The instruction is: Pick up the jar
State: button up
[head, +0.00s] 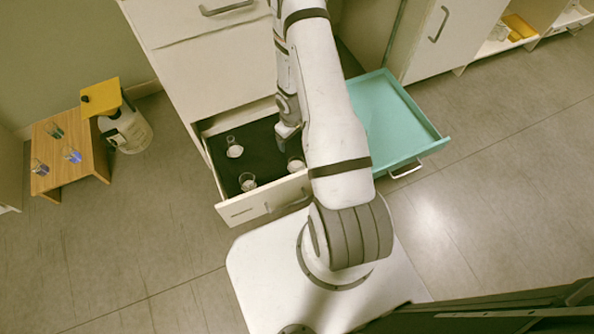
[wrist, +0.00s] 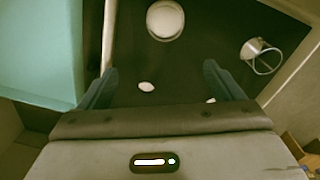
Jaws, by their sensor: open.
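I cannot tell which one the task means. My gripper (wrist: 160,84) is open, with nothing between its fingers; in the head view it (head: 288,134) is over the drawer.
The drawer (head: 240,210) has raised walls and a dark floor. A teal drawer (head: 395,120) stands open to the right. Small pale spots (wrist: 146,86) show between my fingers. A wooden table (head: 88,160) with several glasses and a white bin (head: 132,132) stand at the left.

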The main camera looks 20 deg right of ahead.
jog(key=b, duration=0.2)
send_over(295, 161)
jog(key=s+a, duration=0.1)
jog(key=s, duration=0.1)
notch_tip(295, 161, down, 8)
jog(key=f+b, duration=0.6)
jog(key=shift+d+f, duration=0.2)
jog(key=shift+f, duration=0.15)
jog(key=c, duration=1.1)
jog(key=shift+r, duration=0.2)
notch_tip(295, 161, up, 28)
jog(key=p, duration=2.8)
